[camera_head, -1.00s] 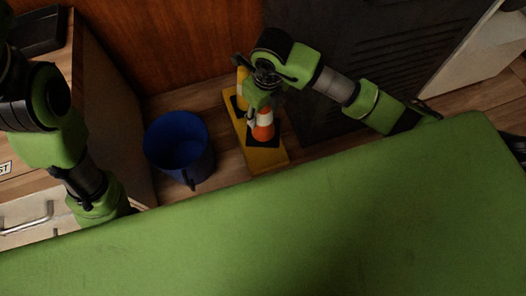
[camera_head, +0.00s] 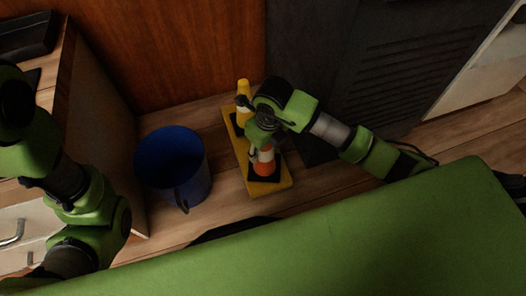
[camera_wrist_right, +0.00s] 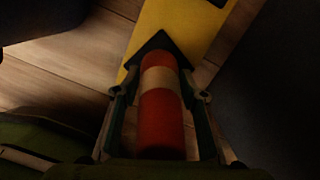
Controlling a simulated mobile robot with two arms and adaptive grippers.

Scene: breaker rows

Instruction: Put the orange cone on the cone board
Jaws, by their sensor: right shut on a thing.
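The orange cone (camera_head: 264,168) has a white band and a black square base. My right gripper (camera_head: 262,146) is shut on it from above. The cone is upright over the near end of the yellow cone board (camera_head: 284,184), which lies on the floor. In the right wrist view the cone (camera_wrist_right: 161,120) stands between the two fingers (camera_wrist_right: 161,97), and its dark base overlaps the board (camera_wrist_right: 180,20). I cannot tell whether the base touches the board. A yellow cone (camera_head: 243,93) stands at the board's far end. My left arm shows at the left, but its gripper does not.
A blue bin (camera_head: 170,158) stands on the wood floor left of the board. A dark louvred cabinet (camera_head: 400,60) is close on the right and a wood panel (camera_head: 170,45) is behind. Bare floor lies between bin and board.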

